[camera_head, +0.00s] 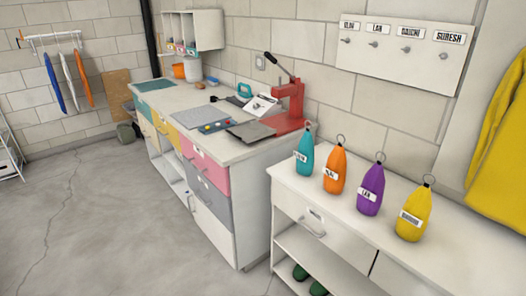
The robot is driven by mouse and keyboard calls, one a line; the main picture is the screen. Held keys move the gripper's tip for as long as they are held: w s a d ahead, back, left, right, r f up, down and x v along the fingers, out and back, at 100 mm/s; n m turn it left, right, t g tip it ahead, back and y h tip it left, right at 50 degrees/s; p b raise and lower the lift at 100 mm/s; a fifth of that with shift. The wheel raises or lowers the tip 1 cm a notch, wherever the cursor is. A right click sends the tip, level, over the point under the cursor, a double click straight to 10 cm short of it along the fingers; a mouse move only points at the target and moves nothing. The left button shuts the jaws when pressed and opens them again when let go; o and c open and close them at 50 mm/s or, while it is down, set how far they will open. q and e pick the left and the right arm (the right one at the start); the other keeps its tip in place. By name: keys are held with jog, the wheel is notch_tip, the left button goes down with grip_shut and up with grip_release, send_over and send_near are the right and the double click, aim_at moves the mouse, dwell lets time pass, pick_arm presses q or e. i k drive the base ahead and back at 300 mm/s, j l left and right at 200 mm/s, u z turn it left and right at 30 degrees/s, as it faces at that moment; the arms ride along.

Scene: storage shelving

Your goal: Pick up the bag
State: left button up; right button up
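Several small bags with rings on top stand upright in a row on a white cabinet. They are a teal bag (305,155), an orange bag (335,171), a purple bag (370,190) and a yellow bag (413,214). Each has a white label, too small to read surely. The yellow one is nearest. The bags stand apart from one another. Neither of my grippers is in view.
The white cabinet (285,177) has drawers and a shelf with green shoes (300,272). A name board (400,50) with empty hooks is on the wall above. A yellow coat (502,150) hangs at right. A red press (290,103) stands on the workbench. The left floor is clear.

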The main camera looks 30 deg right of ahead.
aim_at(305, 156)
jog(key=i+u, duration=0.25)
jog(key=i, duration=1.1)
jog(key=i+z, duration=0.35)
jog(key=i+j+z, duration=0.1)
jog(key=i+z, duration=0.15)
jog(key=z, duration=0.15)
jog(key=i+j+z, duration=0.2)
jog(key=z, duration=0.15)
jog(key=i, duration=0.05)
